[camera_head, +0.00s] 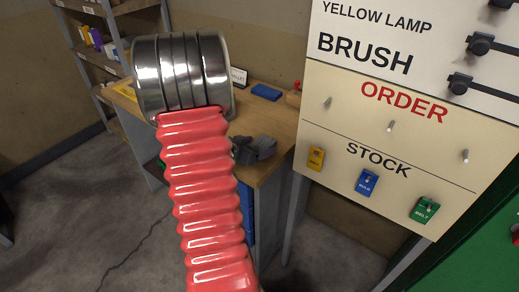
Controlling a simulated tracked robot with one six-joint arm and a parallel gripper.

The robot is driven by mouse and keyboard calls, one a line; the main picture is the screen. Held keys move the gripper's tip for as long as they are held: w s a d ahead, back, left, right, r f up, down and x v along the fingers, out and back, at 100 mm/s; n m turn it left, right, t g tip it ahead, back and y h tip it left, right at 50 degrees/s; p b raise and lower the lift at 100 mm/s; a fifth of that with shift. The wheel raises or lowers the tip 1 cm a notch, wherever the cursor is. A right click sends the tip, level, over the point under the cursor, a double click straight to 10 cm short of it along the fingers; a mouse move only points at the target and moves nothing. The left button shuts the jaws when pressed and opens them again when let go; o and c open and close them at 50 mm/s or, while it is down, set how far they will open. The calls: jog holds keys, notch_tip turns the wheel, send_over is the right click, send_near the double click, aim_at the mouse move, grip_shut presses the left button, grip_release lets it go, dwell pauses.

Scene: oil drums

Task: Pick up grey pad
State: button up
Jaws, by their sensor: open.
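My gripper (262,149) shows as a dark grey blocky shape just right of my red ribbed arm, over the front part of the wooden bench (277,118). It is open; the arm hides part of it. I cannot make out a grey pad for certain. It may be hidden behind the arm or merge with the gripper's grey shape. I cannot tell whether the gripper touches anything.
A blue flat item (266,92) and a small sign (239,76) are on the bench. A board (400,130) marked ORDER and STOCK stands at right, with yellow, blue and green tags. Shelves (105,50) stand at back left. Open floor (70,220) lies at left.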

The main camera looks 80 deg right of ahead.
aim_at(257, 147)
jog(key=shift+c, duration=0.6)
jog(key=c, duration=1)
notch_tip(257, 147, up, 18)
dwell(0.5)
dwell(0.5)
